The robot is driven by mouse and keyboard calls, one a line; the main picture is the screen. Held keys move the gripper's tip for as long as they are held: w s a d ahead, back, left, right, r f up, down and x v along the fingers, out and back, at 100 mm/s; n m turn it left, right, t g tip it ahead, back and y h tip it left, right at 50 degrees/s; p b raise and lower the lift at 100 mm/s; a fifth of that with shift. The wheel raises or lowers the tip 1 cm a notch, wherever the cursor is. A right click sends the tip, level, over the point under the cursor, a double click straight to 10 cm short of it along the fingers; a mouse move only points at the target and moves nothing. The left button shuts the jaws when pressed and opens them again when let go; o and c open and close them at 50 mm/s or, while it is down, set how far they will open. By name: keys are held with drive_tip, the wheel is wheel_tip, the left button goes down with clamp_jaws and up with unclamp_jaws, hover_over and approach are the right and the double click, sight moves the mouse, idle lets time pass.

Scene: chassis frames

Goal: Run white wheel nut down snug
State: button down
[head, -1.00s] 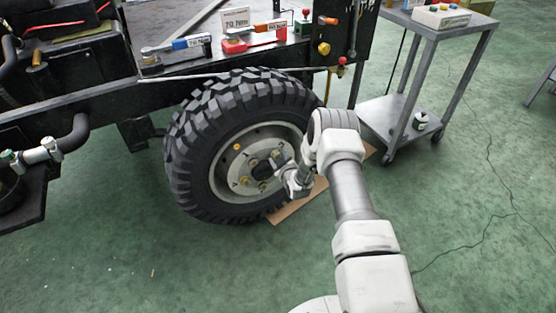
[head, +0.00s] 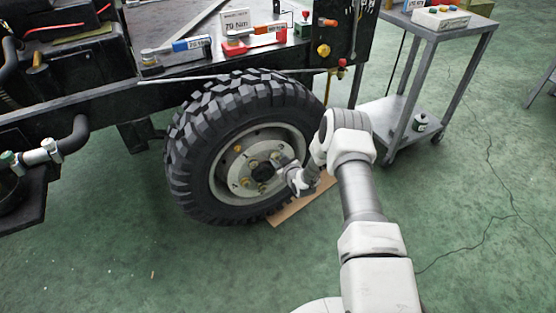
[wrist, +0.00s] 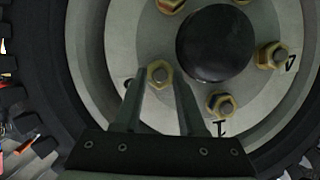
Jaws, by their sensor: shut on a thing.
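The wheel (head: 190,140) has a pale rim with a dark hub cap (head: 262,172) and several brass-coloured nuts around it. In the wrist view the hub cap (wrist: 215,44) is at upper right. My gripper (wrist: 160,76) has its two fingers on either side of a wheel nut (wrist: 160,72), shut on it. This nut looks dull brass with a greyish stud end; I cannot make out white on it. Another nut (wrist: 221,105) and a further nut (wrist: 270,55) sit to its right, with dark marks beside them. In the head view my gripper (head: 286,164) is at the rim's right side, its fingertips hard to see.
The truck's flat bed (head: 190,60) above the wheel carries a blue-marked tool (head: 192,43), a red tool (head: 268,39) and a 70 Nm card (head: 236,20). A grey cart (head: 440,75) stands at right. A brown board (head: 300,206) lies by the tyre. Green floor is open in front.

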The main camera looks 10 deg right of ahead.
drive_tip(key=shift+d+m+y, duration=0.15)
drive_tip(key=shift+m+y, duration=0.55)
drive_tip(key=shift+m, duration=0.3)
drive_tip(key=c, duration=0.8)
unclamp_jaws()
drive_tip(key=shift+g, duration=0.3)
drive_tip(key=shift+o, duration=0.2)
drive_tip(key=shift+s+r, duration=0.1)
drive_tip(key=p+v, duration=0.6)
drive_tip(key=v, duration=1.1)
